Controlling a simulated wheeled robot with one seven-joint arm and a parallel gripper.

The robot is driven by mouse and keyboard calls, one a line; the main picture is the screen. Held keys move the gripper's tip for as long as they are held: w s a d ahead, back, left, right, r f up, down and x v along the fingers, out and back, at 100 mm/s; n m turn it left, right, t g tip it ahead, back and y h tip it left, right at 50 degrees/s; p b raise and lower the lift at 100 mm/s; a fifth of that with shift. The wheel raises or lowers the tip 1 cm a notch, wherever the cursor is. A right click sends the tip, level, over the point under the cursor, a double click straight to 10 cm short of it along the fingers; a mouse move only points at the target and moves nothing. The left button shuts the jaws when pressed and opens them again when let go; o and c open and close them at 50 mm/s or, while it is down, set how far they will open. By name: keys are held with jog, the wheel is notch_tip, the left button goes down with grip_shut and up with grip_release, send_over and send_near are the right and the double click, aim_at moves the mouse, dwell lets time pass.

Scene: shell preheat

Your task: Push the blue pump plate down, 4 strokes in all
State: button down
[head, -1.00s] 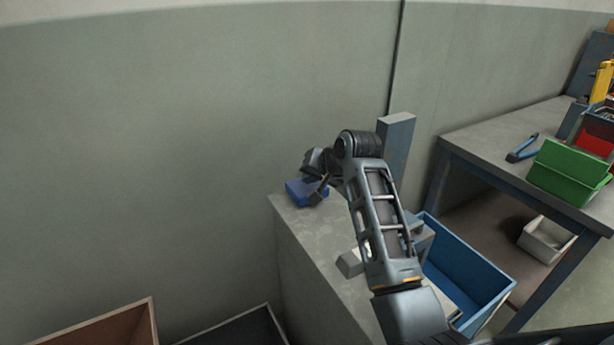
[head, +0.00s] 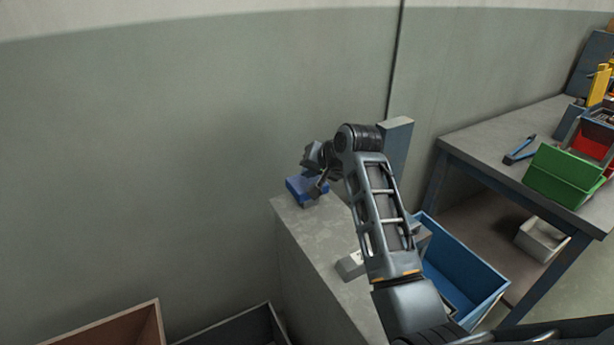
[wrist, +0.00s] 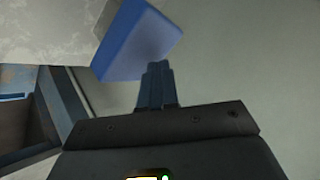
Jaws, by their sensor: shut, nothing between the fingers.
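The blue pump plate (head: 300,191) sits at the far left end of the grey bench top, partly hidden by my gripper. In the wrist view the blue plate (wrist: 140,45) shows just beyond the fingers at the upper middle. My gripper (head: 320,190) is shut and empty, at the right side of the plate in the head view. Its closed fingertips show in the wrist view (wrist: 158,70), overlapping the plate's lower edge. I cannot tell whether they touch the plate.
The grey bench top (head: 315,235) is mostly clear, with a small grey block (head: 350,266) on it. A grey post (head: 396,140) stands behind my arm. A blue bin (head: 460,270) is at the right, near a workbench (head: 490,145) with a green bin (head: 565,170).

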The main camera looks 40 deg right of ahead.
aim_at(309, 182)
jog(key=shift+r, duration=0.35)
jog(key=shift+r, duration=2.5)
jog(key=shift+w, duration=0.1)
dwell(0.7)
